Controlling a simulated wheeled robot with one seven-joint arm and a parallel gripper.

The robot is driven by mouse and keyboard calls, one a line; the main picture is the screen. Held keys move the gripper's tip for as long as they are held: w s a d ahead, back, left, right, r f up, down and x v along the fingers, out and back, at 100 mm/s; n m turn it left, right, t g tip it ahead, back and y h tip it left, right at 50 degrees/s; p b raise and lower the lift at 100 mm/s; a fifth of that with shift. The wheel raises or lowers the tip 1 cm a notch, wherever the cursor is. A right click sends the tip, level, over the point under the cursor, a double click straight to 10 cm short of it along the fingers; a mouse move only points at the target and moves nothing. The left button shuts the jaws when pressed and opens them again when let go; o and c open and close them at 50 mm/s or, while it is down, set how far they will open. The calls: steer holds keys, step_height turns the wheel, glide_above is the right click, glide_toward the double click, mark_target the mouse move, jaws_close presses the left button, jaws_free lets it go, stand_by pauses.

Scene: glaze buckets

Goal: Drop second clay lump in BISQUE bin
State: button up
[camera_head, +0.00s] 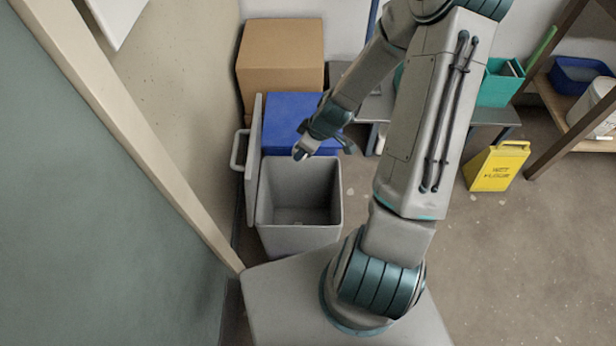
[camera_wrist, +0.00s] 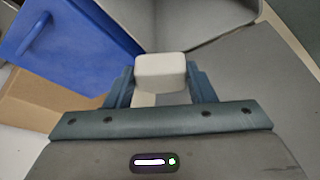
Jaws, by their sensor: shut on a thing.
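My gripper (camera_head: 304,150) is above the back part of an open grey bin (camera_head: 299,240) in the head view. In the wrist view my gripper (camera_wrist: 160,85) is shut on a pale, whitish block-like lump (camera_wrist: 160,70), held between its two blue fingers. In the head view the lump is small at the fingertips. The grey bin's lid stands open on its left side, and the inside that shows looks empty. No BISQUE label can be read on the bin in either view.
A blue bin (camera_head: 292,120) stands directly behind the grey bin, with a cardboard box (camera_head: 281,55) behind it. A wall runs close on the left. A yellow floor sign (camera_head: 496,167) stands at the right, with open floor between it and my arm.

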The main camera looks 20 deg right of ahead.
steer(key=f+n+b, duration=0.1)
steer(key=b, duration=0.1)
steer(key=f+n+b, duration=0.1)
steer(key=b, duration=0.1)
steer(key=f+n+g+b, duration=0.1)
steer(key=b, duration=0.1)
steer(key=shift+s+f+y, duration=0.1)
steer(key=shift+s+y, duration=0.15)
steer(key=shift+y, duration=0.15)
step_height(320, 180, down, 7)
steer(key=s+n+g+b, duration=0.2)
steer(key=n+b, duration=0.4)
steer(key=b, duration=0.8)
steer(key=shift+s+f, duration=0.15)
steer(key=shift+s, duration=0.2)
steer(key=shift+a, duration=0.1)
steer(key=o, duration=1.1)
steer(key=p+v, duration=0.1)
steer(key=v, duration=0.3)
steer(key=p+v, duration=0.2)
steer(key=v, duration=0.3)
steer(key=p+v, duration=0.2)
steer(key=v, duration=0.3)
steer(key=shift+w+d+f, duration=0.1)
steer(key=shift+w+d, duration=0.1)
steer(key=shift+d, duration=0.05)
